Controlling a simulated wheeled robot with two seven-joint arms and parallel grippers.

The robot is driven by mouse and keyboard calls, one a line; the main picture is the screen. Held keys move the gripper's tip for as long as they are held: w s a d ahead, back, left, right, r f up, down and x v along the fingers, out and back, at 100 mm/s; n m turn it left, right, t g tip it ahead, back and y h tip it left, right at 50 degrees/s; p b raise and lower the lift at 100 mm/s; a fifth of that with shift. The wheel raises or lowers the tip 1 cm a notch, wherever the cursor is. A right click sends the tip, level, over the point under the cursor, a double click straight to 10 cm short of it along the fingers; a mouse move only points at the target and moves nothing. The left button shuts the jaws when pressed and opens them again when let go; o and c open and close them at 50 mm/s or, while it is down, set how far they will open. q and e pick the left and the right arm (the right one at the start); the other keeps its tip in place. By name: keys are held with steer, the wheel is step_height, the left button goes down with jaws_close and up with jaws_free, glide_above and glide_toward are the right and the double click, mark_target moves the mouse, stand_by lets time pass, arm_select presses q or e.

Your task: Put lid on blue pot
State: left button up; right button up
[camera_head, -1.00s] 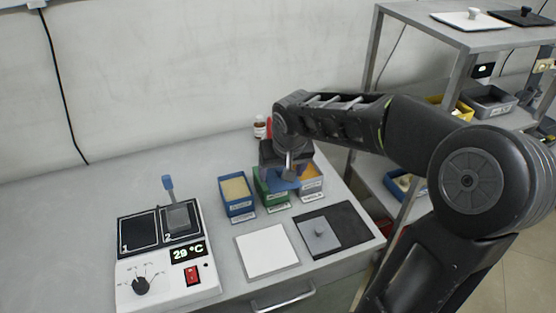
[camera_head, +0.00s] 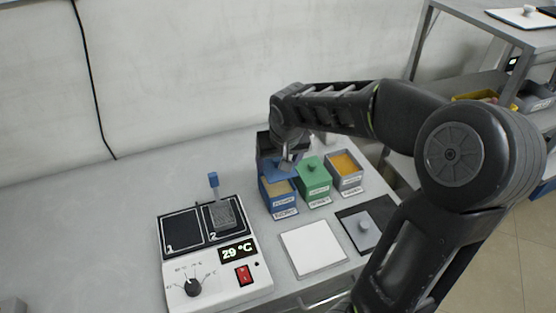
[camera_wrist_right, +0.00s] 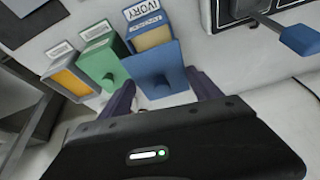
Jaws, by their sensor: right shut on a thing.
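The blue pot (camera_head: 280,204) stands on the bench, with pale ivory contents partly showing. It also shows in the wrist view (camera_wrist_right: 126,47), with a label reading IVORY. My right gripper (camera_head: 288,162) is shut on the blue lid (camera_head: 272,170). The lid is over the back part of the pot in the head view and leaves part of the opening uncovered. In the wrist view the lid (camera_wrist_right: 150,75) sits between the fingertips. I cannot tell whether lid and pot touch. My left gripper is out of view.
The green pot (camera_head: 314,180) with its green lid stands right beside the blue pot. A grey pot (camera_head: 346,182) with orange contents is open. A grey lid (camera_head: 364,230) lies on a black mat. A white mat (camera_head: 312,248) is clear. A hotplate (camera_head: 215,278) stands left.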

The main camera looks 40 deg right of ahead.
mark_target(278, 171)
steer(key=shift+f+b, duration=1.45)
steer(key=shift+f, duration=0.95)
steer(key=shift+s+f+b, duration=0.1)
steer(key=shift+f+b, duration=0.3)
steer(key=shift+b, duration=0.5)
steer(key=o, duration=1.5)
steer(key=shift+o, duration=0.3)
steer(key=shift+r, duration=0.1)
steer(key=shift+r+p, duration=2.5)
steer(key=shift+r, duration=1)
